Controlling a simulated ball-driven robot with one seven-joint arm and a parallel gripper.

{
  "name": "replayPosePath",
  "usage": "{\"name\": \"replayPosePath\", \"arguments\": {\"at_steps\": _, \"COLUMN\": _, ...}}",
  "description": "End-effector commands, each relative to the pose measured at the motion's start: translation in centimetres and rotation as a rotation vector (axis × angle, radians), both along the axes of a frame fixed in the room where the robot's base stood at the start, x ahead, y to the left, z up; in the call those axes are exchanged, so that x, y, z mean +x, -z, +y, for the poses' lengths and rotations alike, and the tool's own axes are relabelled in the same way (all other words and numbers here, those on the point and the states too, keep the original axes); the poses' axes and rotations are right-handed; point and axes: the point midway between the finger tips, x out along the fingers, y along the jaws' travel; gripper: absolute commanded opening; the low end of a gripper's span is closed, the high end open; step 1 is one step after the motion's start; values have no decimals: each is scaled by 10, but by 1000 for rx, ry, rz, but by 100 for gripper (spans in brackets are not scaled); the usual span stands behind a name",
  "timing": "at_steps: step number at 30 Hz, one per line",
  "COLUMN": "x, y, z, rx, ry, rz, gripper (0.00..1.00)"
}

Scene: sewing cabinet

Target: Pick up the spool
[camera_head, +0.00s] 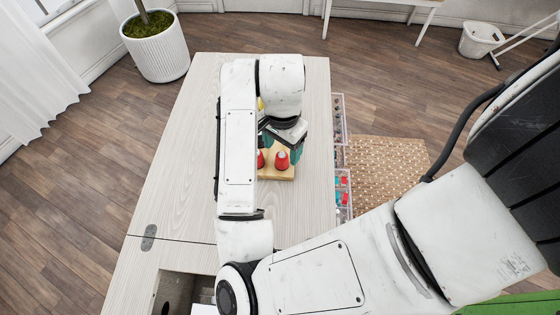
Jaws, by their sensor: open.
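A red spool (281,160) stands upright on a light wooden board (277,175) on the cabinet top. Another red spool (261,159) shows at its left, partly hidden by my arm. A bit of yellow (260,104) shows farther back beside my arm; I cannot tell if it is a spool. My gripper (284,146) points down over the board, right behind the red spool in this view. Its teal fingers are apart, one at the right and one mostly hidden. Whatever is between the fingers is hidden.
The pale wooden cabinet top (180,160) is clear to the left. Clear drawers (343,190) with colored items stick out along its right side. A recess (185,290) opens at the front. A woven rug (385,170) lies right; a potted plant (156,47) stands back left.

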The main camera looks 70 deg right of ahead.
Motion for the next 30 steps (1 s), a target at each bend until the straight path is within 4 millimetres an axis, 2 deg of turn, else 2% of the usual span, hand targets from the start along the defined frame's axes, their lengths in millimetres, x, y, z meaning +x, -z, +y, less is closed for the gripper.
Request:
{"name": "replayPosePath", "arguments": {"at_steps": 12, "x": 4, "y": 47, "z": -2, "rx": 1, "ry": -3, "rz": 2, "gripper": 69}}
{"name": "replayPosePath", "arguments": {"at_steps": 21, "x": 4, "y": 53, "z": -2, "rx": 1, "ry": -1, "rz": 0, "gripper": 69}}
{"name": "replayPosePath", "arguments": {"at_steps": 23, "x": 4, "y": 53, "z": -2, "rx": 1, "ry": -1, "rz": 0, "gripper": 66}}
{"name": "replayPosePath", "arguments": {"at_steps": 30, "x": 4, "y": 53, "z": -2, "rx": 1, "ry": -1, "rz": 0, "gripper": 43}}
